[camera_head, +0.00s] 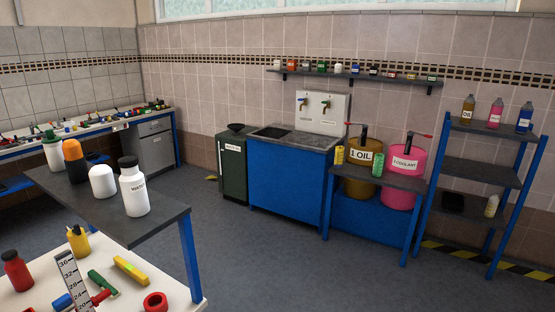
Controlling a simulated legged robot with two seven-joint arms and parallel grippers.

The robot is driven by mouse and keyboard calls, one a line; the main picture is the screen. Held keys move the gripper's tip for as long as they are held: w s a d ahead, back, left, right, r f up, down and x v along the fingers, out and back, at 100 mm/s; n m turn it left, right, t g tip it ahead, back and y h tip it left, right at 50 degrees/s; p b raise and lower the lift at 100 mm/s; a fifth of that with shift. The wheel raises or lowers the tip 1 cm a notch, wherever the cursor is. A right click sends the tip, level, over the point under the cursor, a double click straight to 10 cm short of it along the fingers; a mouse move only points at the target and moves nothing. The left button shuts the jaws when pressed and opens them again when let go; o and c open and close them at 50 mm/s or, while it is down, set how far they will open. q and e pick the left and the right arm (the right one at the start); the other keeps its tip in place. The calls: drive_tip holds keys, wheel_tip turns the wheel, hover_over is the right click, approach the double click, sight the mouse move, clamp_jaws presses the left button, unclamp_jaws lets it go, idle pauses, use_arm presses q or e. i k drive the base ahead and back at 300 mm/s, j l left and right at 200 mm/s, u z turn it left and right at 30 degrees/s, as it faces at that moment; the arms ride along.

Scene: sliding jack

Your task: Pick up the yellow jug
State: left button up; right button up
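A yellow bottle-like container with a dark narrow top (78,241) stands upright on the white table at the lower left. A small yellow can (339,155) stands on the bench beside the brown oil drum. I cannot tell for sure which of these is the yellow jug. The lower part of the yellow container is partly hidden by a white numbered scale (72,280). Neither of my grippers shows in this view.
The middle floor is clear.

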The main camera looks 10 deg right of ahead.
sight(339, 151)
drive_tip(key=i+l+z, duration=0.35)
drive_tip(key=i, duration=0.3)
drive_tip(key=i+l+z, duration=0.3)
drive_tip(key=i, duration=0.4)
drive_tip(key=i+z, duration=0.35)
drive_tip(key=i, duration=0.4)
drive_tip(key=i+u, duration=0.1)
drive_tip(key=i, duration=0.4)
drive_tip(key=i+l+u, duration=0.1)
drive_tip(key=i, duration=0.35)
drive_tip(key=i+l+u, duration=0.1)
drive_tip(key=i, duration=0.4)
drive_tip(key=i+l+u, duration=0.1)
drive_tip(key=i, duration=0.35)
drive_tip(key=i+l+u, duration=0.1)
drive_tip(key=i, duration=0.35)
drive_tip(key=i+l+u, duration=0.15)
drive_tip(key=i, duration=0.4)
drive_tip(key=i+l+u, duration=0.2)
drive_tip(key=i, duration=0.3)
